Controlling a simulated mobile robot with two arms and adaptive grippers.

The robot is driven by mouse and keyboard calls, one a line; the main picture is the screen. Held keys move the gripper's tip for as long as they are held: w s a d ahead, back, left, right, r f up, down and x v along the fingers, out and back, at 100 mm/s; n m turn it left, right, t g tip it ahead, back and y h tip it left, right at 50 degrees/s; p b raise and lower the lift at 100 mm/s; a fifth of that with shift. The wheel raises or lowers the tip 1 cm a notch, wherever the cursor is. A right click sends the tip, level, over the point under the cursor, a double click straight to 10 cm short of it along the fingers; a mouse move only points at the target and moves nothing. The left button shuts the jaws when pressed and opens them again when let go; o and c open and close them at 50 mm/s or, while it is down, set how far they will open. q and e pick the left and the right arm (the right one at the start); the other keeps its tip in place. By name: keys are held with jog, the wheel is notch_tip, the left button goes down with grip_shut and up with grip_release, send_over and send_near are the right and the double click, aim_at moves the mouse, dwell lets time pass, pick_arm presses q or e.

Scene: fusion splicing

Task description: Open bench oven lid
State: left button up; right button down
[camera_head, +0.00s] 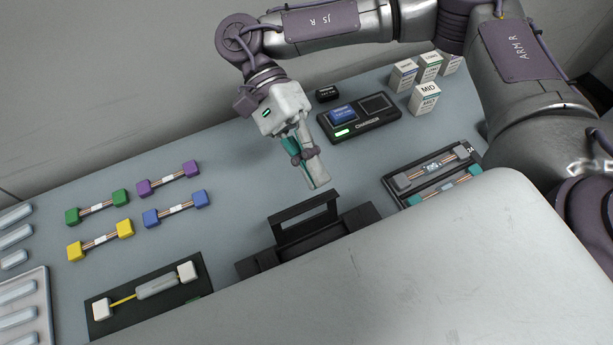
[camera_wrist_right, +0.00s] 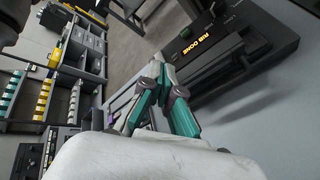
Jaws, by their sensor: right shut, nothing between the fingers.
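The bench oven (camera_head: 258,262) is a black unit on the bench, partly hidden by a pale grey surface in front. Its dark lid (camera_head: 304,212), a frame with a window, appears to stand raised. The oven also shows in the right wrist view (camera_wrist_right: 235,75), with orange letters reading "RIB DONE". My right gripper (camera_head: 318,182) is shut and empty, pointing down just behind the raised lid. In the right wrist view its teal and grey fingers (camera_wrist_right: 160,72) come together beside the oven; I cannot tell whether they touch it. My left gripper is not in view.
Green (camera_head: 97,206), purple (camera_head: 168,179), yellow (camera_head: 101,240) and blue (camera_head: 176,208) connector pairs lie on the left. A charger (camera_head: 360,132) and small boxes (camera_head: 424,99) stand behind right. Black trays flank the oven, left (camera_head: 205,278) and right (camera_head: 472,153).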

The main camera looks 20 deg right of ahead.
aim_at(303, 215)
jog(key=w+n+t+y, duration=0.2)
jog(key=w+n+t, duration=0.5)
jog(key=n+t, duration=0.4)
jog(key=f, duration=0.3)
jog(key=s+f, duration=0.1)
jog(key=f, duration=0.5)
jog(key=shift+s+f, duration=0.15)
jog(key=shift+s, duration=0.25)
jog(key=s+p, duration=0.1)
jog(key=s+r+p, duration=0.1)
jog(key=shift+s+r, duration=0.15)
jog(key=shift+s, duration=0.2)
jog(key=shift+s+r, duration=0.1)
jog(key=shift+s, duration=0.3)
